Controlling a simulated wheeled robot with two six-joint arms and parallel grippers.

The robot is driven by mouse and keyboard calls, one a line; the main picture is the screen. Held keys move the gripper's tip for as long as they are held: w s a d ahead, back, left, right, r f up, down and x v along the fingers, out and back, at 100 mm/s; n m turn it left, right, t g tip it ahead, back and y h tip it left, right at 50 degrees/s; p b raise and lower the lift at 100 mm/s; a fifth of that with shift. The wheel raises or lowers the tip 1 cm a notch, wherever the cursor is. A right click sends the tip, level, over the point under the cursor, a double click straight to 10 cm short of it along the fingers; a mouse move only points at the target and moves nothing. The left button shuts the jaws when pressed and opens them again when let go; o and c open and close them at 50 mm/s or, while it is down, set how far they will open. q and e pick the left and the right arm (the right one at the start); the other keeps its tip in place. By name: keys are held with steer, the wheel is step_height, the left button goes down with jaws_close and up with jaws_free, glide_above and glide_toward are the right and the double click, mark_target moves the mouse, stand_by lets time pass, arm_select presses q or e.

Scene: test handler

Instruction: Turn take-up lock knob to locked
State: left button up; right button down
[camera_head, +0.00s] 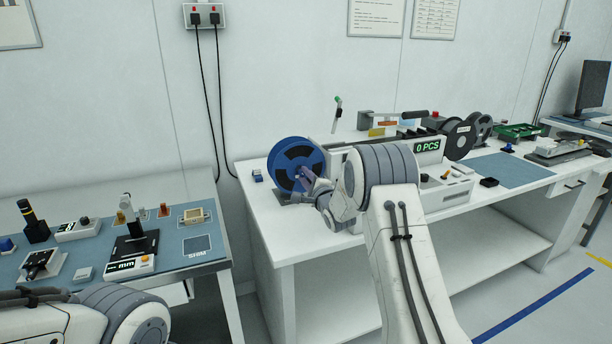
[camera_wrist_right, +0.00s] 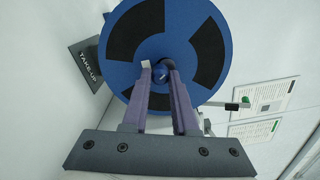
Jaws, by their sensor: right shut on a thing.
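The blue take-up reel (camera_head: 287,160) with black sectors stands upright at the left end of the white bench; it fills the upper middle of the right wrist view (camera_wrist_right: 200,90). The lock knob (camera_wrist_right: 161,72) is a small blue piece at the reel's centre. My right gripper (camera_head: 304,176) reaches the reel's centre, and its two purple fingers are shut on the knob in the right wrist view (camera_wrist_right: 160,68). The fingers partly hide the knob, so its lock position cannot be told. My left arm shows at the lower left, but its gripper is out of view.
A dark "TAKE-UP" plate (camera_wrist_right: 88,64) lies beside the reel. A counter display (camera_head: 428,147) reads 0 PCS, and a dark reel (camera_head: 459,139) stands to the right. The left bench (camera_head: 190,262) holds measuring tools. The bench front around my right forearm is mostly clear.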

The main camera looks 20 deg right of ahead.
steer(key=shift+m, duration=0.6)
steer(key=shift+f, duration=0.1)
steer(key=c, duration=0.7)
jaws_free()
steer(key=s+b, duration=0.1)
steer(key=s, duration=0.9)
steer(key=shift+s+d, duration=0.15)
steer(key=shift+s, duration=0.1)
